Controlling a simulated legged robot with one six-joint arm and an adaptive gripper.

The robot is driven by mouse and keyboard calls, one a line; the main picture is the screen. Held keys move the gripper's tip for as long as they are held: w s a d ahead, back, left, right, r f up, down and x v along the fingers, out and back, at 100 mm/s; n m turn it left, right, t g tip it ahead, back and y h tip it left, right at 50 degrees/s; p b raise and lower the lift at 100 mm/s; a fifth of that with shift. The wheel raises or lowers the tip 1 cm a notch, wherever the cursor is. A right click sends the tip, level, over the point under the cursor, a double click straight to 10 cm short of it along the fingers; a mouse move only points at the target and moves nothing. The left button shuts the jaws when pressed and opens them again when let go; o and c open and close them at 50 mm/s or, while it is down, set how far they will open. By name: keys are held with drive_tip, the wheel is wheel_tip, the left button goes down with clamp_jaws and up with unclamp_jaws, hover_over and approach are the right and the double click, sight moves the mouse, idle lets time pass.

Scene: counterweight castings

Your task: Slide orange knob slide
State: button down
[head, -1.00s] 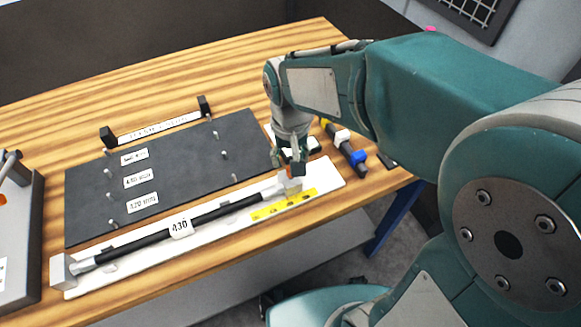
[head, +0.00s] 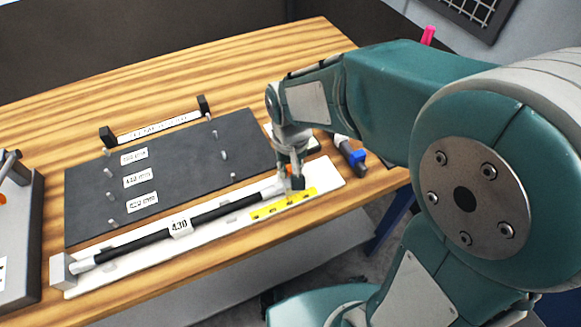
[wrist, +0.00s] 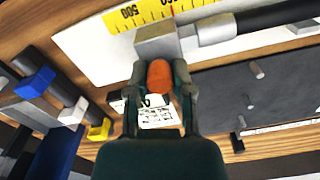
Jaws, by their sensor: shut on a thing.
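The orange knob (wrist: 160,76) sits between the two fingers of my gripper (wrist: 160,88) in the wrist view. My gripper is shut on it, and the fingers cover its sides. A grey metal block (wrist: 158,42) is just beyond the knob, at the end of a black rod (wrist: 270,17). In the head view, my gripper (head: 291,186) is at the right end of the rod (head: 225,209) and hides most of the block there. A white tag reading 430 (head: 180,228) hangs on the rod. A yellow scale (head: 283,204) lies beside it on the white base (head: 135,265).
A dark board (head: 180,160) with several pegs and labels lies behind the rod. A black-ended holder (head: 155,125) stands at the back. A blue-marked bar (head: 354,157) lies right of my gripper. A grey panel (head: 20,250) is at the left edge. The table's back is clear.

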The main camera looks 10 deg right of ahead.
drive_tip(key=d, duration=0.2)
drive_tip(key=w+d, duration=0.1)
drive_tip(key=d, duration=0.1)
drive_tip(key=w+d, duration=0.1)
drive_tip(key=d, duration=0.1)
drive_tip(key=shift+d, duration=0.1)
drive_tip(key=shift+c, duration=2.4)
unclamp_jaws()
wheel_tip(320, 180, up, 12)
drive_tip(key=shift+f, duration=0.1)
